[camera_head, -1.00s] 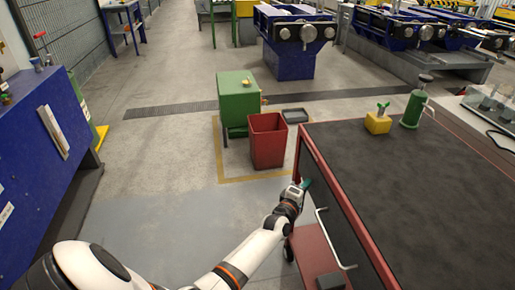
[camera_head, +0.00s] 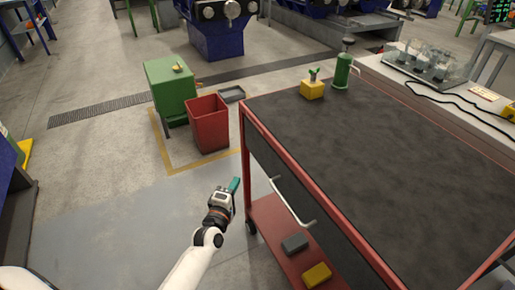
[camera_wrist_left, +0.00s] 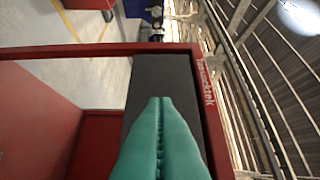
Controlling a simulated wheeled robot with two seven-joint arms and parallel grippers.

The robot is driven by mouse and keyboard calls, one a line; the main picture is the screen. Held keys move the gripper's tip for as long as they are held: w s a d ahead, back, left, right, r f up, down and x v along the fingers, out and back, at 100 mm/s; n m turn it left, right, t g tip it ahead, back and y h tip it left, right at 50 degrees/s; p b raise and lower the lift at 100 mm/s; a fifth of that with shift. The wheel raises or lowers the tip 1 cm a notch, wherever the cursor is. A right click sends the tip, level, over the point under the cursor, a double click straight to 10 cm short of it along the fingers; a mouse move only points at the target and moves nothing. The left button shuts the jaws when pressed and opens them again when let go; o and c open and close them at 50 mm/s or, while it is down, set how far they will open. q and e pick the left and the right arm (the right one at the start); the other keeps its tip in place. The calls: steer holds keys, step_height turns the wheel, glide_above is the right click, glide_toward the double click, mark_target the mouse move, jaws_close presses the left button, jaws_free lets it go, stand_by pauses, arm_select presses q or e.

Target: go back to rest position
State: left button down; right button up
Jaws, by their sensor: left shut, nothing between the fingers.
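My left gripper (camera_head: 235,185) is in the head view, just left of the red cart's left edge, below the level of its top. Its teal fingers also show in the left wrist view (camera_wrist_left: 160,105), pressed together with nothing between them. In that view they point toward the cart's dark side panel and red frame. No contact with the cart can be made out. My right gripper is not in any view.
The red cart (camera_head: 249,125) has a dark top with a yellow block (camera_head: 312,90) and green canister (camera_head: 342,72) at its far end. A red bin (camera_head: 208,125) and green cabinet (camera_head: 170,88) stand beyond my gripper. The floor to its left is clear.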

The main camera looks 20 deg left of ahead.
arm_select(q)
steer(key=s+d+f+m+g+h+p, duration=0.15)
steer(key=s+f+m+g, duration=0.35)
steer(key=s+f, duration=0.6)
steer(key=s+d+f+m+g+h+p, duration=0.1)
steer(key=s+d+f+m+g+p, duration=0.4)
steer(key=f, duration=1)
steer(key=s+f+m+g, duration=0.2)
steer(key=s+f+m, duration=0.1)
steer(key=s, duration=0.7)
steer(key=s+a+f+m+g, duration=0.1)
steer(key=s+f+m, duration=0.3)
steer(key=s, duration=0.7)
steer(key=s+a+f+m+g, duration=0.1)
steer(key=s+f+m+g, duration=0.2)
steer(key=s, duration=0.7)
steer(key=shift+s+f+m+g+y, duration=0.4)
steer(key=shift+m+g+y, duration=0.1)
steer(key=shift+m, duration=0.1)
